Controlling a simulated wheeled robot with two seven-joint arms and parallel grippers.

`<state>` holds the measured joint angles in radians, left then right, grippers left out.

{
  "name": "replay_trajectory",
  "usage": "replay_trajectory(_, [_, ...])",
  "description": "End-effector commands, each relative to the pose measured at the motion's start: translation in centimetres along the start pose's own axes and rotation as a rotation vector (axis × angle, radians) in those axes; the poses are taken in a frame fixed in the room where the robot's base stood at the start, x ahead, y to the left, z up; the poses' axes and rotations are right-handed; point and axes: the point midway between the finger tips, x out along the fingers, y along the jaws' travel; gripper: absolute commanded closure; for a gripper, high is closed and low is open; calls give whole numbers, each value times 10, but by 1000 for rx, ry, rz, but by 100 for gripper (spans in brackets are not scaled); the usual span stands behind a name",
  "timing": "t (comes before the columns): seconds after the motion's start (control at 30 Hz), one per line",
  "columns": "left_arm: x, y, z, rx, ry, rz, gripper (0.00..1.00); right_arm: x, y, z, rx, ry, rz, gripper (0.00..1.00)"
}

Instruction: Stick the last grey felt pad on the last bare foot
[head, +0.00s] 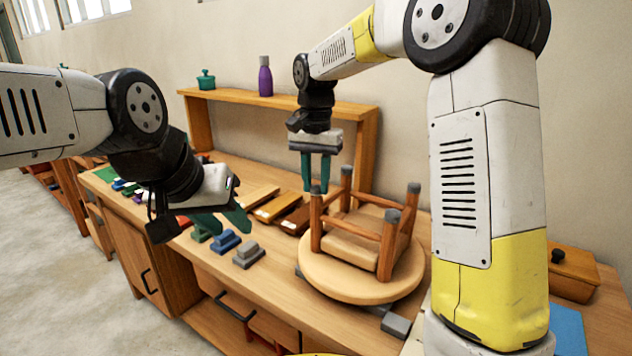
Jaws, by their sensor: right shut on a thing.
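Grey pads cap the right leg (413,188), the near leg (391,216) and the back leg (347,171). My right gripper (316,188) points down at the top of the left leg (316,225). It is shut on a small grey felt pad, mostly hidden between the teal fingertips, at or just above that leg's end; I cannot tell whether they touch. My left gripper (226,222) is open and empty above the bench's left part.
Blue blocks (225,241) and grey blocks (248,256) lie near the front edge. Wooden trays (275,207) lie behind them. A raised shelf (240,99) holds a purple bottle (265,77) and a green pot (206,80). A lidded wooden box (575,270) stands right.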

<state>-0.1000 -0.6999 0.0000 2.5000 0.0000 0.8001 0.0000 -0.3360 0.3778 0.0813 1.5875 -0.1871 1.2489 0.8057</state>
Motion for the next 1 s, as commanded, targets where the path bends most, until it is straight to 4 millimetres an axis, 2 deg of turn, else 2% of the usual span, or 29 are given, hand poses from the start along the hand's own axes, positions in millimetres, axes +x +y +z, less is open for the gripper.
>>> replay_trajectory(0.67, [0, 0, 0, 0, 0, 0, 64, 5, 0, 1, 0, -1, 1, 100])
replay_trajectory(0.7, [0, 0, 0, 0, 0, 0, 64, 5, 0, 1, 0, 0, 0, 64])
replay_trajectory(0.8, [0, 0, 0, 0, 0, 0, 64, 5, 0, 1, 0, 0, 0, 46])
replay_trajectory(1.0, [0, 0, 0, 0, 0, 0, 64, 5, 0, 1, 0, 0, 0, 46])
